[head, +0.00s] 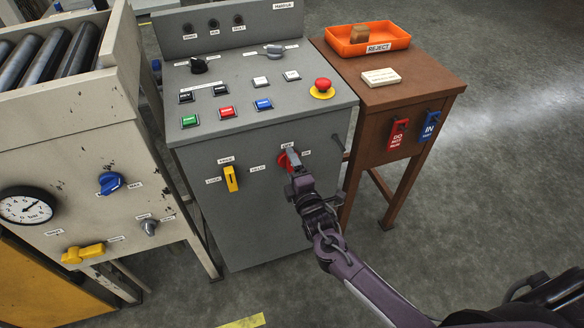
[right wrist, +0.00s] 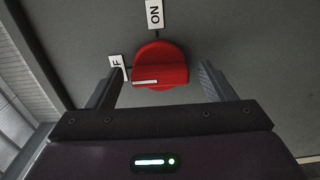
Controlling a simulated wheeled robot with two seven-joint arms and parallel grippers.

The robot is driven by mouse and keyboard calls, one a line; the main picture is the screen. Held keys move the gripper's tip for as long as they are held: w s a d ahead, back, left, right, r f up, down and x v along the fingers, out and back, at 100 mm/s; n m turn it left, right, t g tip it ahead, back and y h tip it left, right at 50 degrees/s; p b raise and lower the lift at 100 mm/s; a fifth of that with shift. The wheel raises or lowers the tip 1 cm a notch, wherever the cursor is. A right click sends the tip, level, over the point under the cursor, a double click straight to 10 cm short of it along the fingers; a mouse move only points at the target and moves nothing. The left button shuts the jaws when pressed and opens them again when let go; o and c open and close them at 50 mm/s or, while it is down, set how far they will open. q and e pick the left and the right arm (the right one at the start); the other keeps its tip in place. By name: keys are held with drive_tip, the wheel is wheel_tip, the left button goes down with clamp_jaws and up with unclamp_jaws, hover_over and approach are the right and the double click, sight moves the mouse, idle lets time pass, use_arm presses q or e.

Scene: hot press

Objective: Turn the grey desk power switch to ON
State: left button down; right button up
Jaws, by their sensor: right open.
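The red power switch (head: 283,161) is a round knob with a raised grip bar on the front of the grey desk (head: 240,205). In the right wrist view the red switch (right wrist: 160,68) has a white mark on its left side, pointing towards the partly hidden OFF label (right wrist: 117,67). The ON label (right wrist: 155,13) is above it in that view. My right gripper (head: 296,168) is open in front of the switch. In the right wrist view its fingers (right wrist: 160,86) stand on either side of the knob with gaps. My left gripper is not in view.
A yellow switch (head: 231,179) is left of the red one, and a dark lever (head: 338,141) is to its right. Buttons and a red emergency stop (head: 323,85) sit on the desk top. A brown table (head: 420,82) stands at right, a beige machine (head: 75,160) at left.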

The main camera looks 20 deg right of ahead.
drive_tip(key=c, duration=1)
